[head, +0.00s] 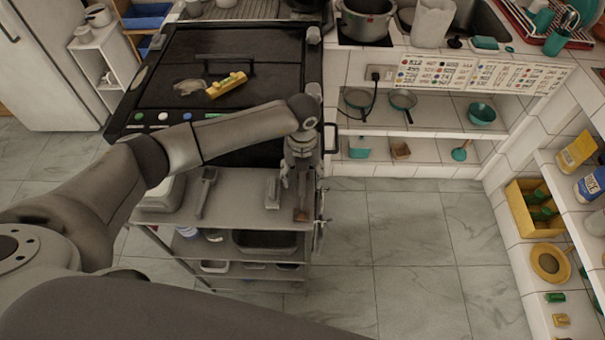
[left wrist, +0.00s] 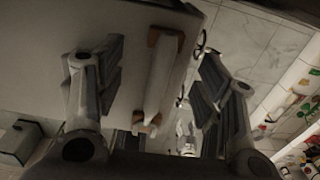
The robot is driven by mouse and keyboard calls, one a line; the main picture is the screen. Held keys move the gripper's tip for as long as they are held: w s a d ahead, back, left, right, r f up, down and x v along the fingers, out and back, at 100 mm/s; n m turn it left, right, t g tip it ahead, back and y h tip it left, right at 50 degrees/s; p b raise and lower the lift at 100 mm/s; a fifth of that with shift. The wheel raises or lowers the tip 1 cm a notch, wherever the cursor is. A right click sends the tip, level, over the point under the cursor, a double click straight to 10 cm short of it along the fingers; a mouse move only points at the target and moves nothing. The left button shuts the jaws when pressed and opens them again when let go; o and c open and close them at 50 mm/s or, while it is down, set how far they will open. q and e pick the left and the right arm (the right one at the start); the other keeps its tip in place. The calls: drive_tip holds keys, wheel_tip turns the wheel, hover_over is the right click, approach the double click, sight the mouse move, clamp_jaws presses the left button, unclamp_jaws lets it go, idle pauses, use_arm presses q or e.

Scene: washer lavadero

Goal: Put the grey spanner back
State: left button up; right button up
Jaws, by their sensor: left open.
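My left gripper (head: 297,180) hangs over the right end of the grey cart top (head: 235,205), fingers pointing down. In the left wrist view its two ribbed fingers (left wrist: 152,85) stand wide apart. A long pale grey bar with brown ends (left wrist: 163,75) lies between them in that view, near the cart's edge; I cannot tell whether it is the spanner. In the head view only a brown end (head: 300,214) of it seems to show below the gripper. A grey long-handled tool (head: 206,190) lies farther left on the cart. My right gripper is not in view.
Small hooks (left wrist: 201,43) line the cart's right side. Lower cart shelves hold trays (head: 265,242). Behind stands a black-topped unit (head: 180,60) with a yellow object (head: 227,85) on it. Shelves with pans (head: 403,98) are beyond. The tiled floor (head: 410,240) to the right is clear.

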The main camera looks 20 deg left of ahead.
use_arm(q)
drive_tip(key=shift+r, duration=0.1)
drive_tip(key=shift+w+r+p, duration=0.1)
drive_tip(key=shift+r+p, duration=2.05)
drive_tip(key=shift+r, duration=0.8)
wheel_tip(320, 180, up, 12)
